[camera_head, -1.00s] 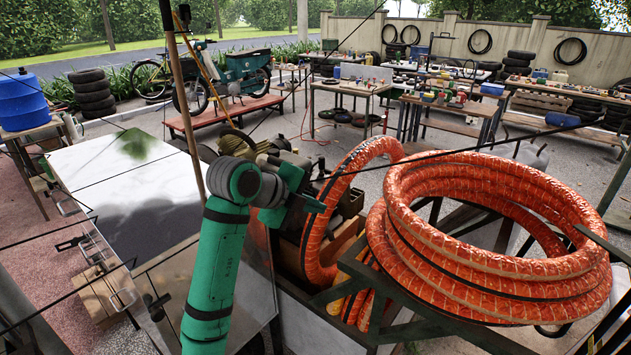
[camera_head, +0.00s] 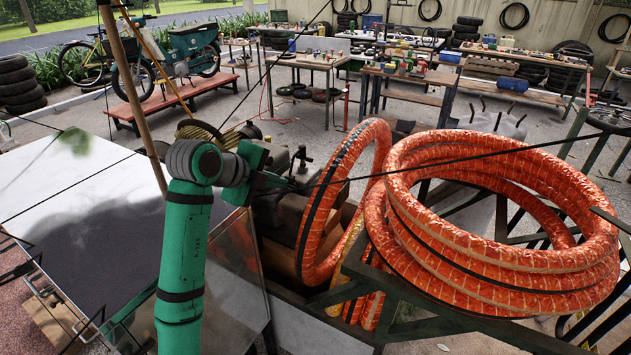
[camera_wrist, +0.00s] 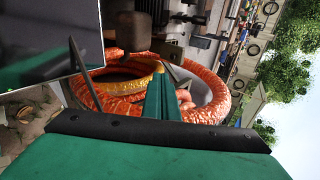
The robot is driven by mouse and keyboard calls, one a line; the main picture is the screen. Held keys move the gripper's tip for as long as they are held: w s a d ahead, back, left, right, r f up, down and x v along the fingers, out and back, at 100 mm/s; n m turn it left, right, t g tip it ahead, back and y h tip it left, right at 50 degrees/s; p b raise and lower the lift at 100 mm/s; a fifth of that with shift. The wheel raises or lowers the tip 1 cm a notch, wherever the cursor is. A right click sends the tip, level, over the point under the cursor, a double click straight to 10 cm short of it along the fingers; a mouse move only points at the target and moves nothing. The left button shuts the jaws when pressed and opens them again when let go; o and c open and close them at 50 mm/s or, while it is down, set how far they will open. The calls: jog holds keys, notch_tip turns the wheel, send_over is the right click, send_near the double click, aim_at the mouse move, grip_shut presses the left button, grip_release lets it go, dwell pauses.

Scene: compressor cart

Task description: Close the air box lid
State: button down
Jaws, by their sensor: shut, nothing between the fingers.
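I cannot surely pick out the air box lid; whether it is open or shut is not clear. A dark engine-like machine (camera_head: 284,212) sits on the cart beside the orange hose, partly hidden by my arm. My gripper (camera_head: 292,184) is in front of the machine's upper part in the head view, shut and empty, its tip pointing right. I cannot tell whether it touches anything.
Big orange hose coils (camera_head: 490,225) rest on a dark frame right of the machine. A large pale metal panel (camera_head: 70,195) lies left of my arm. A wooden pole (camera_head: 130,95) and thin dark lines cross the view. Worktables (camera_head: 305,62) stand on open paving behind.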

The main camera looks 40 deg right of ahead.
jog(key=x, duration=1.6)
jog(key=shift+s, duration=0.25)
jog(key=shift+w+d, duration=0.2)
jog(key=shift+d, duration=0.55)
jog(key=shift+w+d, duration=0.2)
jog(key=shift+d, duration=0.5)
jog(key=shift+w+d, duration=0.2)
jog(key=shift+d, duration=0.55)
jog(key=shift+r, duration=0.1)
